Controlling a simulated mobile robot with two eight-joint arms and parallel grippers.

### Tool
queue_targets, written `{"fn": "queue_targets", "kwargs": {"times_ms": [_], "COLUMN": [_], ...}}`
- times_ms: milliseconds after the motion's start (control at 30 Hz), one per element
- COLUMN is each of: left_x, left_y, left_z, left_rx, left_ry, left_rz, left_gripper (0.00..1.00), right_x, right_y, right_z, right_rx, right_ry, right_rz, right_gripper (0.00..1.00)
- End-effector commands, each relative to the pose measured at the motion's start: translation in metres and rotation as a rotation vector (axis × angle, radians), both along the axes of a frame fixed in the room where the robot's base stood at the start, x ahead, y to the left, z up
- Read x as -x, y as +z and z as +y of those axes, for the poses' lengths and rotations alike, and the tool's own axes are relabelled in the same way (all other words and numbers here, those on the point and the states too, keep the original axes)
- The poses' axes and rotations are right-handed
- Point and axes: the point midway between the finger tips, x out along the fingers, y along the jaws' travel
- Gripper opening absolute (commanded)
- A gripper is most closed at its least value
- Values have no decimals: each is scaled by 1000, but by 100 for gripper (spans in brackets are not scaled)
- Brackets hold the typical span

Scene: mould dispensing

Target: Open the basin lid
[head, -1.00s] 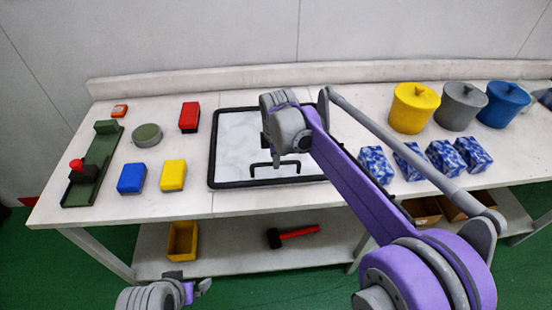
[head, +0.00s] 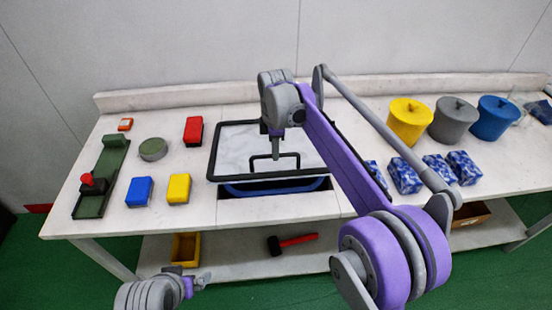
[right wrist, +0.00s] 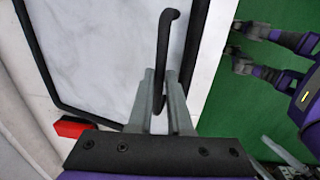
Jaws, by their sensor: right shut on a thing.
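The basin lid (head: 233,150) is a white marbled panel with a black frame, in the middle of the table in the head view. Its near edge is raised, and the blue basin (head: 270,187) shows below that edge. My right gripper (head: 276,156) is shut on the lid's black bar handle (head: 262,157). In the right wrist view the fingers (right wrist: 163,98) are at the handle (right wrist: 165,45), over the lid (right wrist: 110,50). My left gripper (head: 198,281) is low in front of the table, away from the lid; its jaw opening is unclear.
A red box (head: 193,130), yellow block (head: 179,188), blue block (head: 139,191), round grey-green tin (head: 153,149) and green stand (head: 103,175) are left of the lid. Yellow (head: 410,122), grey (head: 453,121) and blue (head: 494,119) lidded pots and several blue-patterned blocks (head: 404,175) are right.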

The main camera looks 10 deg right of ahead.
Motion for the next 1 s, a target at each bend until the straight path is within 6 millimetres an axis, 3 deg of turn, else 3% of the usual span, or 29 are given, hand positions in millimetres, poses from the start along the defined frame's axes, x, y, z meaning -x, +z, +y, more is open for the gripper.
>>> {"fn": "queue_targets", "kwargs": {"times_ms": [33, 300, 600, 1000], "left_x": [-8, -32, -40, -41], "left_y": [23, 72, 83, 85], "left_z": [0, 0, 0, 0], "left_rx": [0, 0, 0, 0], "left_ry": [0, 0, 0, 0], "left_rz": [-16, -62, -77, -79], "left_gripper": [100, 100, 100, 100], "right_x": [-12, -53, -80, -88], "right_y": [26, 80, 102, 108], "right_z": [0, 0, -1, -1], "right_rx": [-1, 0, 0, 0], "right_ry": [0, -1, -1, -1], "right_rz": [-13, -18, -13, -11], "right_gripper": [0, 0, 0, 0]}}
